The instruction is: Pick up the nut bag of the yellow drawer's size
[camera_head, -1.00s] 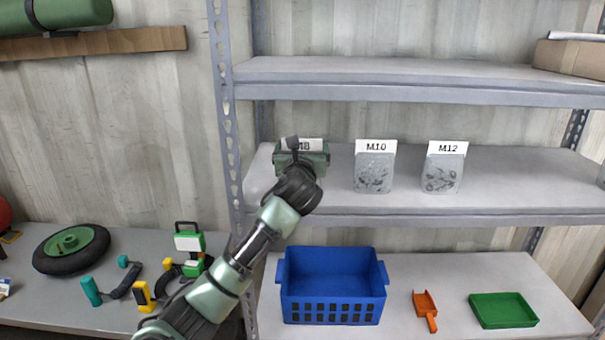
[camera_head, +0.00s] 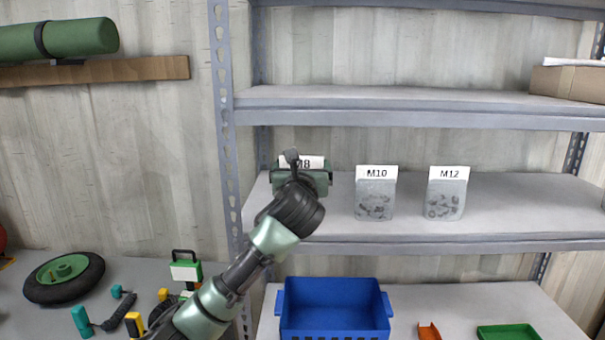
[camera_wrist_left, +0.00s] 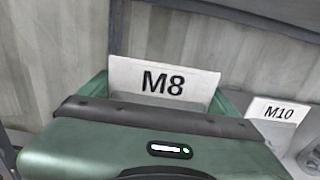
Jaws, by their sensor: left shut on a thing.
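My left gripper (camera_head: 300,180) is at the left end of the middle shelf, shut on the nut bag labelled M8. The bag's white M8 label (camera_head: 316,162) shows above the gripper, slightly higher than its neighbours' labels; the bag's body is hidden. In the left wrist view the M8 label (camera_wrist_left: 163,82) stands upright just beyond the green gripper body (camera_wrist_left: 130,145). A clear bag labelled M10 (camera_head: 375,200) and one labelled M12 (camera_head: 445,203) stand to the right, apart from the gripper. No yellow drawer and no right gripper show.
The upper shelf (camera_head: 420,112) runs above the bags. Below are a blue crate (camera_head: 335,305), an orange scoop (camera_head: 429,331) and a green tray (camera_head: 508,332). A wheel (camera_head: 64,278) and tools lie on the left bench.

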